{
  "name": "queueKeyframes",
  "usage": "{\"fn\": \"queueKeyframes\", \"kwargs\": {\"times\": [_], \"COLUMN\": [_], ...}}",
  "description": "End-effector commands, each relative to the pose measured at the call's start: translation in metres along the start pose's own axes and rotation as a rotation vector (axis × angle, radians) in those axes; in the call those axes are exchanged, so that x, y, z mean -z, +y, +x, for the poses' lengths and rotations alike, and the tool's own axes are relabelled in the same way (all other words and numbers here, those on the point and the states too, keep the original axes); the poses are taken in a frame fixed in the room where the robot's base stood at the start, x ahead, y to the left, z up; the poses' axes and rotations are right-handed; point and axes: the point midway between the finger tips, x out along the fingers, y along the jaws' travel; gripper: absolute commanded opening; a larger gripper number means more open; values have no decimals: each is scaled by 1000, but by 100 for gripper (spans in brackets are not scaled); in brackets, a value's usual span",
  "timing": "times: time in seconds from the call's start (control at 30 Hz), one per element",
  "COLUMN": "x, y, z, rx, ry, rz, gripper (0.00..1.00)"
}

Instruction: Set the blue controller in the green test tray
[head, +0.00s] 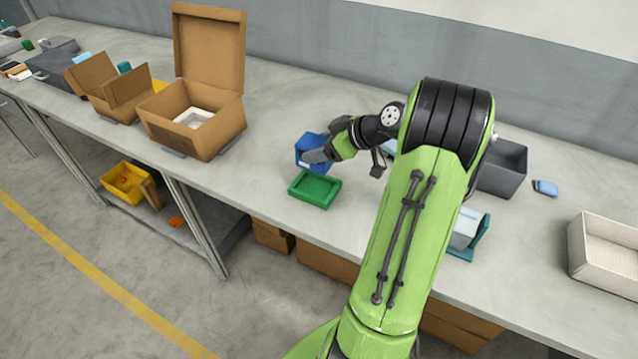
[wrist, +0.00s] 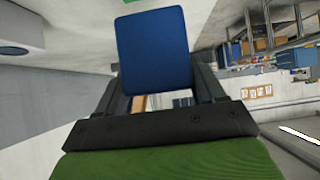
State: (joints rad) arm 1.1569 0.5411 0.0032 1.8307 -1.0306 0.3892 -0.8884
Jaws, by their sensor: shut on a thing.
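My gripper (head: 318,155) is shut on the blue controller (wrist: 153,50), a flat blue block with rounded corners that stands up between the two fingers in the wrist view. The green test tray (head: 315,188) is a shallow rectangular tray on the bench, just in front of the gripper. Its floor looks empty. The gripper is above the bench, slightly behind the tray, with its fingers pointing left.
Open cardboard boxes (head: 197,120) stand to the left. A grey bin (head: 503,170), a small blue item (head: 545,187) and a beige bin (head: 603,250) are to the right.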

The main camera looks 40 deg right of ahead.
Motion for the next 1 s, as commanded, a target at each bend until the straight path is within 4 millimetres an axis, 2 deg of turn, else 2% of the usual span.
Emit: {"fn": "queueKeyframes", "kwargs": {"times": [0.03,0.1,0.43,0.8,0.83,1.0], "x": [-14,-26,-66,-70,-70,-69], "y": [-2,-2,-2,-1,-1,-1], "z": [12,22,52,55,55,54], "rx": [5,5,2,-1,0,0], "ry": [0,0,1,1,-1,-1], "rz": [5,4,4,1,3,3], "gripper": [21,21,21,21,71,94]}}
